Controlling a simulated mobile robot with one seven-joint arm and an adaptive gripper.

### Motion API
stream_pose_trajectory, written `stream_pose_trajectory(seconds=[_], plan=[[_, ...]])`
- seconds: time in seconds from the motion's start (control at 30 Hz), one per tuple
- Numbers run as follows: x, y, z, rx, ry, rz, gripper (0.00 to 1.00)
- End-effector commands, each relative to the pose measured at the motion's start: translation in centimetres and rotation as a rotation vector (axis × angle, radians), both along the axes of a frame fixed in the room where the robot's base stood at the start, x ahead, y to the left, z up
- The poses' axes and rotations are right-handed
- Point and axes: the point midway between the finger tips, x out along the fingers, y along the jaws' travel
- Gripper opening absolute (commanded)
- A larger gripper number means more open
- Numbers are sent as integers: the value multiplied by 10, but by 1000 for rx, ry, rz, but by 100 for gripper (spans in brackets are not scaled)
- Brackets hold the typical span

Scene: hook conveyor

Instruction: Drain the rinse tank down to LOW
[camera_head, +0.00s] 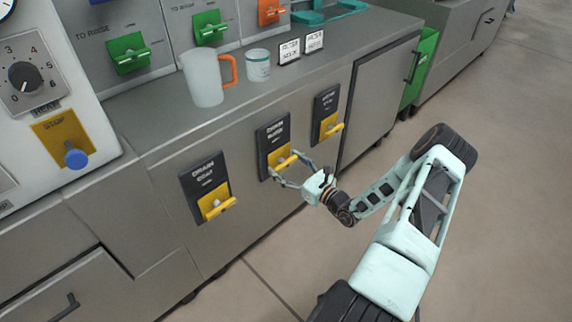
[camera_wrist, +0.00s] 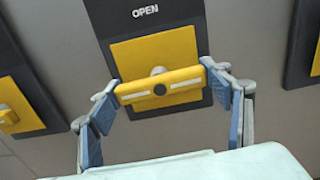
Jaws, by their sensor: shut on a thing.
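Three dark drain plates with yellow handles sit on the grey cabinet front; the wrist view reads "OPEN" on the middle one. The left plate (camera_head: 205,172), middle plate (camera_head: 272,135) and right plate (camera_head: 326,102) carry small labels; the middle and right labels are too blurred to read surely. My gripper (camera_head: 287,165) is shut on the middle yellow handle (camera_wrist: 160,88), with one finger at each end of its bar. The left handle (camera_head: 219,208) and right handle (camera_head: 334,130) are untouched. No tank level or LOW mark is readable.
On the counter stand a pale mug (camera_head: 204,80) with an orange handle, a small white cup (camera_head: 258,66) and two little signs (camera_head: 301,46). Green levers (camera_head: 130,55) are behind. A blue-knobbed STOP panel (camera_head: 65,140) is at left. Floor to the right is clear.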

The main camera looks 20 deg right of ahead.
Motion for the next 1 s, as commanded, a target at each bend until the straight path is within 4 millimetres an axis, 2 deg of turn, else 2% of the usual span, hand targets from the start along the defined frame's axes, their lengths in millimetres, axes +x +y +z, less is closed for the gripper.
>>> stream_pose_trajectory(seconds=[0.27, 1.0], plan=[[0, 0, 0, -53, -19, 1, 47], [0, 0, 0, -483, -174, 0, 47]])
